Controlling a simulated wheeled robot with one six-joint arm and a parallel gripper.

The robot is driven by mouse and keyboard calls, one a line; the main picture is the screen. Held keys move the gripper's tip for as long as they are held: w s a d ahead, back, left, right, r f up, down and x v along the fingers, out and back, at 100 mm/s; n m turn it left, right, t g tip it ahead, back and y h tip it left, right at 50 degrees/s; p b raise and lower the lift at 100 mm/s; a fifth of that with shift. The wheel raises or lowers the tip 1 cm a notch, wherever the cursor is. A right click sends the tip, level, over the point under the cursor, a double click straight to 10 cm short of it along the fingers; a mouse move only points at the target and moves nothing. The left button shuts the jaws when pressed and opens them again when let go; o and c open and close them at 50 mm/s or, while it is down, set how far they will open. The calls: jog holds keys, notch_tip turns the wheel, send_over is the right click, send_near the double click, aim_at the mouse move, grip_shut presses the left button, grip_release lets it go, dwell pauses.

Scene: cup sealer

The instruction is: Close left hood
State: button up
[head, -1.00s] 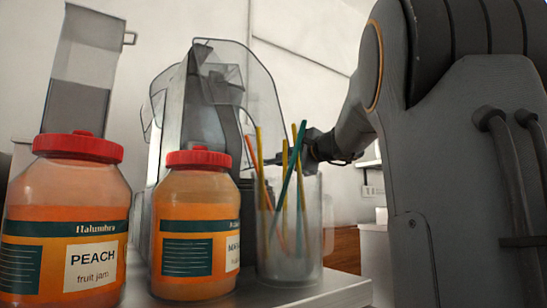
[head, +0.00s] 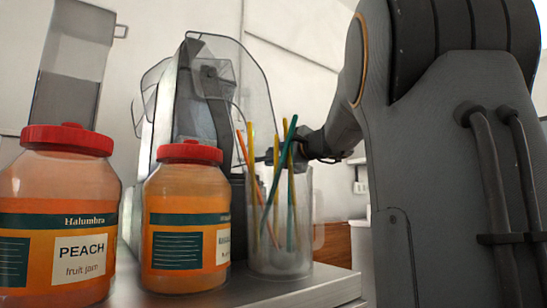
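The cup sealer (head: 190,110) stands behind the jars, grey with clear hoods. One clear hood (head: 255,75) spreads out on its right side, toward my arm. Another clear hood (head: 151,84) stands out on its left side. My gripper (head: 272,157) is right of the machine, behind the straws, pointing left near the lower edge of the right-hand hood. Straws and the glass hide its fingertips, so I cannot tell whether it is open or touching the hood.
A peach jam jar (head: 60,215) and a second jam jar (head: 187,218) stand in front of the machine. A clear glass (head: 280,245) with several coloured straws stands at the counter's (head: 320,285) right end. A tall grey-and-clear container (head: 72,70) is at back left.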

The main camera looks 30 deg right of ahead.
jog(key=s, duration=0.7)
jog(key=shift+s+d, duration=0.3)
jog(key=shift+s, duration=0.05)
